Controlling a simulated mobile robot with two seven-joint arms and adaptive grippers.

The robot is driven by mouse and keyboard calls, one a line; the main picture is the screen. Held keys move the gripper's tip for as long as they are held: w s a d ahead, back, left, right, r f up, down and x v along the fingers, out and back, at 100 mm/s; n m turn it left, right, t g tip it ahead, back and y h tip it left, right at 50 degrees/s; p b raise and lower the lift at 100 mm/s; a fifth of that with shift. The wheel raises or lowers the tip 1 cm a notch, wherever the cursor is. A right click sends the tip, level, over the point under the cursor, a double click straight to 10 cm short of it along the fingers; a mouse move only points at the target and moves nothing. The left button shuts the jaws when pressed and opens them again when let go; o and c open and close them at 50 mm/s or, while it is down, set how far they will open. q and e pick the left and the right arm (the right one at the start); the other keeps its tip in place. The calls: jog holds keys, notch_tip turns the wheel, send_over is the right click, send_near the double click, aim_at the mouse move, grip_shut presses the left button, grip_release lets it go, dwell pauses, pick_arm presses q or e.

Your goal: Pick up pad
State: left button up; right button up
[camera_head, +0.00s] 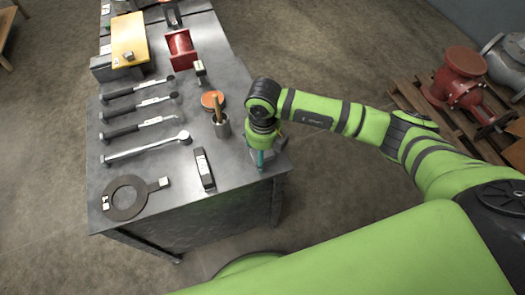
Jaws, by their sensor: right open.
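My right gripper (261,160) hangs down from the green arm at the right edge of the grey metal table (235,185). Its fingers are small in the picture and point at the tabletop. A small grey item (279,145) shows partly behind the gripper; the arm hides the rest. I cannot tell for sure which item is the pad. My left gripper is not in view.
Several torque wrenches (145,147) lie on the table's left side. A dark ring gasket (125,198) and a black boxy tool (204,168) lie toward the front. A red flanged spool (181,48) and yellow block (129,37) stand behind. Pallets with a red valve (461,79) are at right.

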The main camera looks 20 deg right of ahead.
jog(key=c, duration=1.1)
jog(key=shift+c, duration=0.2)
jog(key=shift+r, duration=0.4)
jog(key=r, duration=0.3)
jog(key=shift+s+a+r+b, duration=0.35)
jog(key=shift+s+a+b, duration=0.05)
jog(key=s+a+r, duration=0.4)
jog(key=s, duration=0.1)
jog(key=s+a+r+b, duration=0.1)
jog(key=s+a+r, duration=0.1)
jog(key=s, duration=0.1)
jog(key=shift+s+a+r, duration=0.2)
jog(key=shift+a+r, duration=0.05)
jog(key=shift+o, duration=0.2)
